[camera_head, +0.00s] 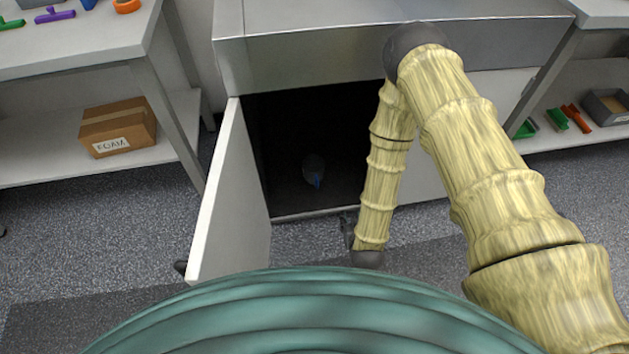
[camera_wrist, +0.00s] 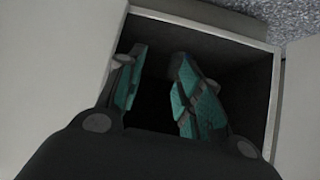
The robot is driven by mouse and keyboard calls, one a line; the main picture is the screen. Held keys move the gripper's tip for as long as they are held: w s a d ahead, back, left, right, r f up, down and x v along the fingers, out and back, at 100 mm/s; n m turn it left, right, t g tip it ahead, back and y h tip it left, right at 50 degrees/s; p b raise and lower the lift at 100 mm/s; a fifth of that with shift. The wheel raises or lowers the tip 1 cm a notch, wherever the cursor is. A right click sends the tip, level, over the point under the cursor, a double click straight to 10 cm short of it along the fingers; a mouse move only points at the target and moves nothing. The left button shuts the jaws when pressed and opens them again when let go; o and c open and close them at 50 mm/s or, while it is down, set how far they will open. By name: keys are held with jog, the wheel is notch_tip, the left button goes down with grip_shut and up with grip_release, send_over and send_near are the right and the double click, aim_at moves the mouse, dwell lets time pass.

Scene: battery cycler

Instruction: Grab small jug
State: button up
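The small jug (camera_head: 312,165) looks dark grey with a blue part at its front. In the head view it stands inside the dark open cabinet, towards the front of the floor. My gripper (camera_wrist: 161,54) is open and empty, with teal pads, and points into the cabinet opening in the wrist view. In the head view my gripper (camera_head: 348,228) is low at the cabinet's front edge, to the right of the jug and nearer to me. In the wrist view a dim greyish shape with blue, probably the jug, shows at the right fingertip, partly hidden behind it.
The cabinet door (camera_head: 228,205) stands open on the left. The metal cabinet top (camera_head: 330,55) lies above the opening. A side shelf with a cardboard box (camera_head: 118,127) is at the left. Another shelf with a grey bin (camera_head: 606,108) is at the right.

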aim_at(317, 186)
jog(key=w+a+f+m+t+b, duration=0.1)
jog(key=w+a+f+t+b, duration=0.9)
jog(key=b, duration=0.7)
jog(key=shift+w+a+f+g+h+b, duration=0.15)
jog(key=shift+w+f+g+b, duration=0.25)
jog(key=shift+w, duration=0.65)
jog(key=shift+w+a+f+g+h+b, duration=0.15)
jog(key=shift+w+f+g+b, duration=0.3)
jog(key=shift+w, duration=0.55)
jog(key=shift+w+a+f+g+h+b, duration=0.1)
jog(key=shift+w+a+f+g+b, duration=0.15)
jog(key=shift+w+b, duration=0.55)
jog(key=w+b, duration=0.2)
jog(key=w, duration=0.2)
jog(key=shift+w+a, duration=0.1)
jog(key=shift+w+r+b, duration=0.25)
jog(key=shift+w+b, duration=0.3)
jog(key=shift+w, duration=0.25)
grip_shut()
